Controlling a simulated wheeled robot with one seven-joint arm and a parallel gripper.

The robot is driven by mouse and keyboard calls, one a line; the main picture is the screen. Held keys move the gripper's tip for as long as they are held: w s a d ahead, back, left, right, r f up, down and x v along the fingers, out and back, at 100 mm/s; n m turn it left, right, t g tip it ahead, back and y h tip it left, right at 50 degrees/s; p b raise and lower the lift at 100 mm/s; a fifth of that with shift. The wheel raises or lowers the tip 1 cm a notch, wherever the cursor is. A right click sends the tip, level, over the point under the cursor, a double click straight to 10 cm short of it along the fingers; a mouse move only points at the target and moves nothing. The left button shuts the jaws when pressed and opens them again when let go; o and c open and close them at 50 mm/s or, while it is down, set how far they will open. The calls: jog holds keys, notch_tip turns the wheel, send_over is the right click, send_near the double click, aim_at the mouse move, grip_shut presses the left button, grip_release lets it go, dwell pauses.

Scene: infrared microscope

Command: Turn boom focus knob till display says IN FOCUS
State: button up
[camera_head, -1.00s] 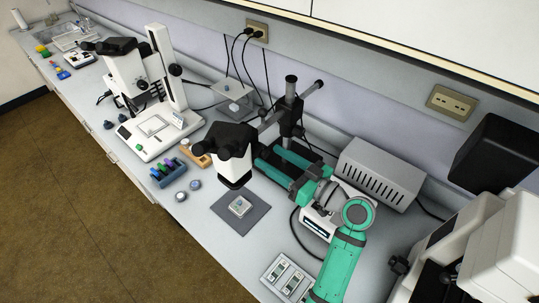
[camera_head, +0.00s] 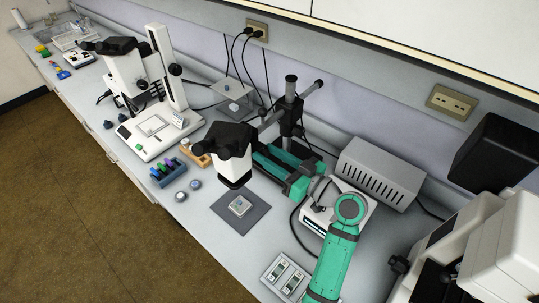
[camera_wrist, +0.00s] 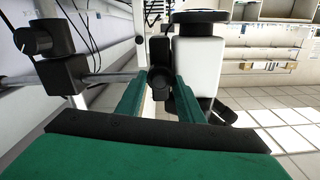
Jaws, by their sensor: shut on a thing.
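The boom microscope has a white head with black eyepieces (camera_head: 232,148), hung from a dark post (camera_head: 290,108) with a horizontal arm. My gripper (camera_head: 258,154) reaches to the right side of this head. In the wrist view, its two green fingers (camera_wrist: 158,90) are shut on a dark round focus knob (camera_wrist: 159,80) beside the white head (camera_wrist: 197,65). In the head view the knob is hidden behind the fingers. The white display box (camera_head: 350,214) stands under my wrist. Its dark screen (camera_head: 314,226) is partly covered, and its text is too small to read.
A grey mat (camera_head: 255,216) with a small sample (camera_head: 239,205) lies under the head. A grey vented box (camera_head: 380,172) stands behind my arm. A switch tray (camera_head: 285,277) is at the front. Another microscope (camera_head: 125,70) stands to the left.

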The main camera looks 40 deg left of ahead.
jog(key=m, duration=0.5)
jog(key=shift+w+m, duration=0.1)
jog(key=shift+m, duration=0.3)
jog(key=m, duration=0.5)
jog(key=shift+d+f+m, duration=0.1)
jog(key=shift+m, duration=0.3)
jog(key=shift+w, duration=0.1)
jog(key=o, duration=1)
jog(key=shift+o, duration=0.3)
jog(key=s+d, duration=0.1)
jog(key=d, duration=0.9)
jog(key=shift+d, duration=0.35)
